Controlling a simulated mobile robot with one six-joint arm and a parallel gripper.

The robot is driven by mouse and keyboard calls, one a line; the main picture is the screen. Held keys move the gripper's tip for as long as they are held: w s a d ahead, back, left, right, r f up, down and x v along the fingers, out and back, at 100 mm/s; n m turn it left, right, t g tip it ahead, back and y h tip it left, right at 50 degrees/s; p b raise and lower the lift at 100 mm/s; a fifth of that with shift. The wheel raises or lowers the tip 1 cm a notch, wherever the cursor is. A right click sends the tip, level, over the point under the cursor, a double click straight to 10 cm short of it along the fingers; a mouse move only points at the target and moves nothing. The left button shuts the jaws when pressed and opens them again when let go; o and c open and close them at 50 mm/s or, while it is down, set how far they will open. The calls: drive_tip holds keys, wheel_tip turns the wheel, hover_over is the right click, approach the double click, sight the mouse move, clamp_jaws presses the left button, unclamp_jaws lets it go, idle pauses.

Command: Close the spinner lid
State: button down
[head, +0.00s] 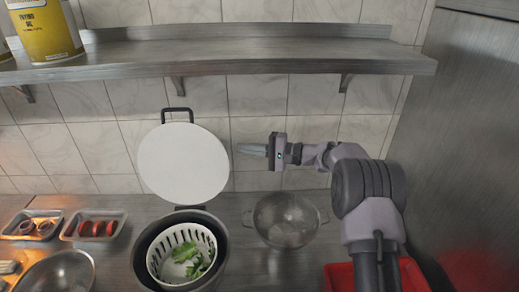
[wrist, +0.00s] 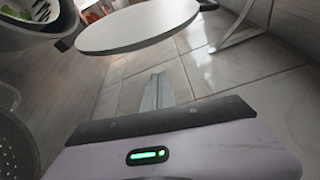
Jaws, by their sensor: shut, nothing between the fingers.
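The spinner (head: 143,262) stands on the counter, a dark round bowl with a white slotted basket (head: 155,264) inside and green leaves (head: 190,262) in it. Its round white lid (head: 182,163) stands open, raised up behind the bowl, with a dark handle (head: 177,111) at its top edge. In the wrist view the lid (wrist: 138,26) is ahead at the top, and part of the spinner (wrist: 22,38) shows at upper left. My gripper (head: 243,150) is shut and empty, to the right of the lid and apart from it; its fingers (wrist: 157,92) point toward the lid side.
A metal colander (head: 287,222) stands right of the spinner, below my gripper. A red bin (head: 340,277) is at lower right. Trays (head: 93,226) and a metal bowl (head: 62,271) are at left. A steel shelf (head: 260,62) with a yellow can (head: 45,30) runs above.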

drive_tip(key=s+a, duration=0.2)
drive_tip(key=a, duration=0.1)
drive_tip(key=shift+s+a+r, duration=0.15)
drive_tip(key=shift+s+r, duration=0.1)
drive_tip(key=shift+s, duration=0.15)
drive_tip(key=shift+f+b, duration=0.1)
drive_tip(key=shift+b, duration=0.5)
